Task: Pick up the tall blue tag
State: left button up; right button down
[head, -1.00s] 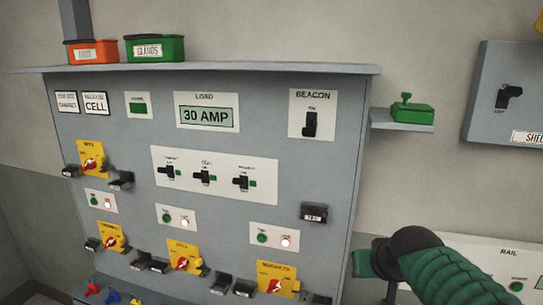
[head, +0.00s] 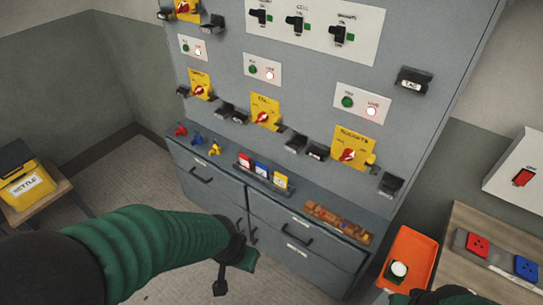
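A blue tag (head: 262,169) stands in a small rack on the ledge below the panel. A red and white tag (head: 245,161) is on its left and a yellow tag (head: 280,181) on its right. My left gripper (head: 234,275) is in front of the drawers, below and nearer than the rack, apart from the tags. Nothing shows held in it; its finger gap is unclear. My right arm's dark end (head: 445,296) shows at the bottom right edge; its fingers are hidden.
Red, blue and yellow small pieces (head: 197,139) lie left on the ledge; a brown block (head: 338,221) lies right. An orange tray (head: 410,258) sits beside a wooden table (head: 470,260). A yellow box (head: 27,187) stands at the far left. The floor at left is clear.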

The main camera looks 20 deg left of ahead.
aim_at(262, 171)
jog(key=i+j+u, duration=0.2)
jog(key=i+j, duration=0.3)
jog(key=i+j+u, duration=0.2)
jog(key=i+j, duration=0.25)
jog(key=i, duration=0.15)
jog(key=i+j+u, duration=0.2)
jog(key=i, duration=0.35)
jog(key=j, duration=0.1)
